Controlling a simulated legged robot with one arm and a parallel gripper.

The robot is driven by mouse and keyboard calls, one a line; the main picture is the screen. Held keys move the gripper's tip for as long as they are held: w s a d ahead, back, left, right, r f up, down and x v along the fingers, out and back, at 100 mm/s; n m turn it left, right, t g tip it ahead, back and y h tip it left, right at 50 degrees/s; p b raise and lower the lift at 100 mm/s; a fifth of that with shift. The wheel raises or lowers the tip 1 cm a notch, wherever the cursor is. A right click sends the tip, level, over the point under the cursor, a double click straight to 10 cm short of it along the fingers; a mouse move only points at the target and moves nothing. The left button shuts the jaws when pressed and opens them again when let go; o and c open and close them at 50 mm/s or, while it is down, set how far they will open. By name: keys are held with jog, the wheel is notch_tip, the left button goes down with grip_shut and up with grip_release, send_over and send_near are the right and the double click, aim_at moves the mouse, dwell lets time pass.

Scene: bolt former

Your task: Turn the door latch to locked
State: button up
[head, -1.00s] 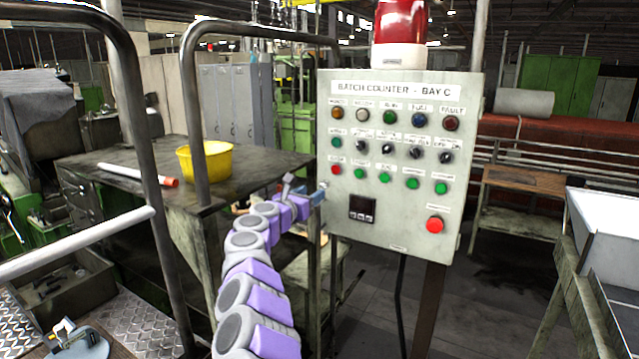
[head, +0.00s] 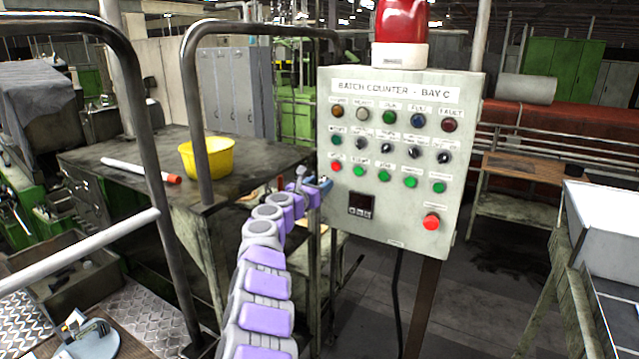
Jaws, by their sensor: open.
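A grey control box (head: 405,218) labelled "BATCH COUNTER - BAY C" stands on a post right of centre, its front door facing me. The door latch cannot be made out clearly; the left edge of the box is partly covered by my gripper. My purple and grey arm reaches up from the bottom. My gripper (head: 323,184) is open at the box's left edge, about level with the row of red and green buttons. Whether it touches the box or the latch, I cannot tell.
The box front carries several lamps, switches and buttons, a small display (head: 361,205) and a red stop button (head: 431,221). A red beacon (head: 401,22) tops it. Metal handrails (head: 160,190) and a bench with a yellow bucket (head: 207,157) are left.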

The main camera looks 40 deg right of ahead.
jog(key=shift+w+d, duration=0.1)
jog(key=shift+d, duration=0.3)
grip_shut()
dwell(0.4)
